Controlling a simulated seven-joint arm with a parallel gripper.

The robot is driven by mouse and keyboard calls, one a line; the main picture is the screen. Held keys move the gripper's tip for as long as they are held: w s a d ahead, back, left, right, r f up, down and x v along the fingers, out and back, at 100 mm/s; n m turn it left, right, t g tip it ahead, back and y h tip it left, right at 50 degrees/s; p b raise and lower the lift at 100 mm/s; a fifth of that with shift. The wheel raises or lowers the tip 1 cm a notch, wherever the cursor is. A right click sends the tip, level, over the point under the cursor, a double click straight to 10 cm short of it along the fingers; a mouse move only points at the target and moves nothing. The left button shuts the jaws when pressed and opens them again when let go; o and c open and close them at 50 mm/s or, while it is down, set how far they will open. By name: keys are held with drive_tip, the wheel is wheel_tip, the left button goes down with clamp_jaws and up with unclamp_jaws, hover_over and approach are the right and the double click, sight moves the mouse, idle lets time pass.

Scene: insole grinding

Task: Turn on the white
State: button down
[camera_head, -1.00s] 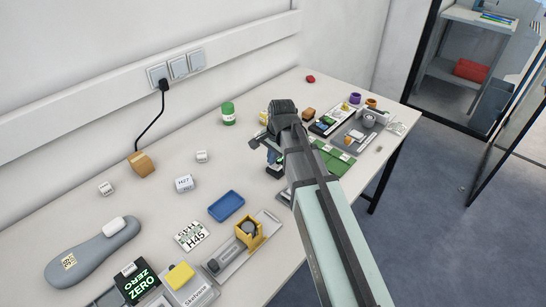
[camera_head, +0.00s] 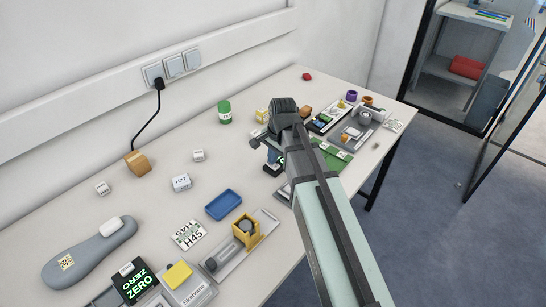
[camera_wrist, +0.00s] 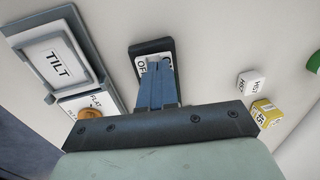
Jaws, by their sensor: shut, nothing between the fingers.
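In the wrist view a dark-framed switch (camera_wrist: 143,68) with a white face lettered OFF lies on the table under my fingers. A second lettered part beside it is mostly covered. My gripper (camera_wrist: 157,72) has its blue fingers together and empty, over the middle of the switch. Whether the tips touch it, I cannot tell. In the head view my gripper (camera_head: 271,155) is low over the table, partly behind my own arm, and the switch is mostly hidden there.
The head view shows a blue tray (camera_head: 223,205), a green jar (camera_head: 224,113) and a grey insole (camera_head: 90,254).

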sight(276, 166)
wheel_tip(276, 166, up, 14)
drive_tip(key=s+d, duration=0.1)
drive_tip(key=shift+s+d+f, duration=0.2)
drive_tip(key=shift+s+d, duration=0.15)
drive_tip(key=shift+d, duration=0.05)
idle(0.3)
drive_tip(key=shift+w+a+r, duration=0.1)
drive_tip(key=shift+w+a, duration=0.35)
idle(0.3)
drive_tip(key=f, duration=0.4)
drive_tip(key=w+a+f, duration=0.1)
drive_tip(key=f, duration=0.8)
drive_tip(key=shift+w+a+f, duration=0.35)
drive_tip(key=shift+f, duration=0.05)
